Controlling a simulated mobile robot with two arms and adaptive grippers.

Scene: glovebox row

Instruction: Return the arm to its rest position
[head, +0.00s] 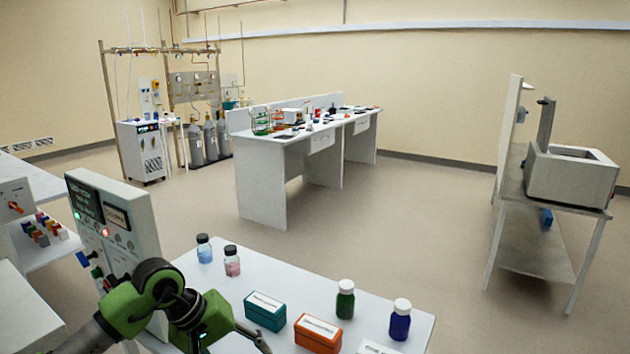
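My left arm, green and black, comes in from the lower left over the near edge of the white table (262,268). Its wrist is bent to the right and down. Part of my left gripper (258,338) shows as a dark shape at the bottom edge, left of an orange box (318,334) and below a teal box (265,310). Its fingertips are not clear, so I cannot tell whether it is open or holds anything. My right arm and gripper are not in view.
On the table stand black-capped jars with blue (204,249) and pink (232,262) contents, a green bottle (345,300) and a blue bottle (400,320). A control panel (117,222) rises at the left, close to my arm. Open floor lies beyond the table.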

